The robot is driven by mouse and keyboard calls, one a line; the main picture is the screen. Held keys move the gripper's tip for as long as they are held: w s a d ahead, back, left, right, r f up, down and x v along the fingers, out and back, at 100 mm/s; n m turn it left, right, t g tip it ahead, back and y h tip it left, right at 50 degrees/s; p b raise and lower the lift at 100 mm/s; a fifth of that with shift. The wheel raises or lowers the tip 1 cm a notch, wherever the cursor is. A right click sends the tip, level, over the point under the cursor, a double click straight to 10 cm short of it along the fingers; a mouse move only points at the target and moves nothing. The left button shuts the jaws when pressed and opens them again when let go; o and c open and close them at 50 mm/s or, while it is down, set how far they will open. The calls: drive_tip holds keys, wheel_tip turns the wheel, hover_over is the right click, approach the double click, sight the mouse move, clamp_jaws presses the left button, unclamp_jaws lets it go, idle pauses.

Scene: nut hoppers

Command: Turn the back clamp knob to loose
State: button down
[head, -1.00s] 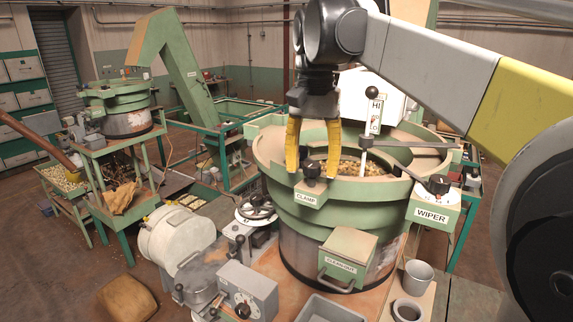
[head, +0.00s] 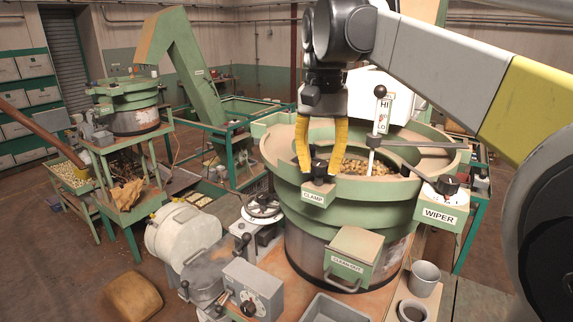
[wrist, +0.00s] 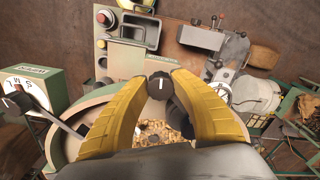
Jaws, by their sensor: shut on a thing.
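The clamp knob (head: 319,167) is a small black knob on a green bracket with a CLAMP label (head: 313,198), on the near rim of the large green bowl (head: 385,212). In the wrist view the knob (wrist: 160,86) shows a white pointer line running up and down the picture. My gripper (head: 319,172) points down with its yellow fingers on either side of the knob and is shut on it. In the wrist view the fingertips of my gripper (wrist: 160,79) flank the knob. The scale around the knob is not readable.
The wiper dial (head: 446,186) with its black knob is to the right on the rim. An upright HI/LO post (head: 378,115) with a black ball and a dark bar stands close to my gripper's right. A clean-out box (head: 351,252) is below.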

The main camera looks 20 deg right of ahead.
sight(321, 163)
drive_tip(key=n, duration=0.7)
drive_tip(key=shift+d, duration=0.1)
drive_tip(key=n, duration=0.3)
drive_tip(key=shift+n, duration=0.4)
drive_tip(key=shift+d+n, duration=0.1)
drive_tip(key=shift+n, duration=1.8)
drive_tip(key=c, duration=1)
unclamp_jaws()
drive_tip(key=shift+c, duration=0.2)
wheel_tip(321, 163, up, 12)
